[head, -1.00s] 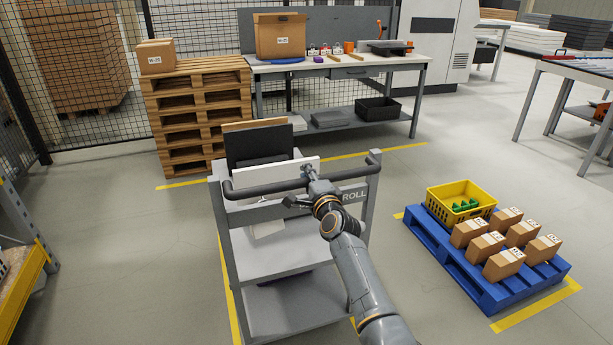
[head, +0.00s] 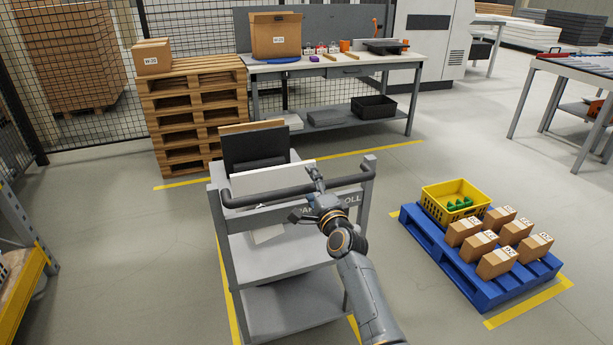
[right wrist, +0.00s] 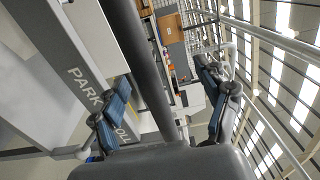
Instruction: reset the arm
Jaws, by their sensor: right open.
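My right gripper (head: 304,195) is at the grey cart's (head: 284,262) dark push handle (head: 270,193), toward the handle's right part. Its fingers are spread open and hold nothing I can see. In the right wrist view the handle bar (right wrist: 150,70) runs between the two open fingers of the gripper (right wrist: 163,85); I cannot tell whether they touch it. A white panel (head: 270,178) and a black panel (head: 252,150) stand on the cart behind the handle. My left gripper is not in view.
A blue pallet (head: 465,280) with a yellow crate (head: 428,204) and several cartons stands at the right. A workbench (head: 350,66) and stacked wooden pallets (head: 190,110) are behind the cart. A yellow shelf (head: 25,295) is at the left. Floor is clear between cart and blue pallet.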

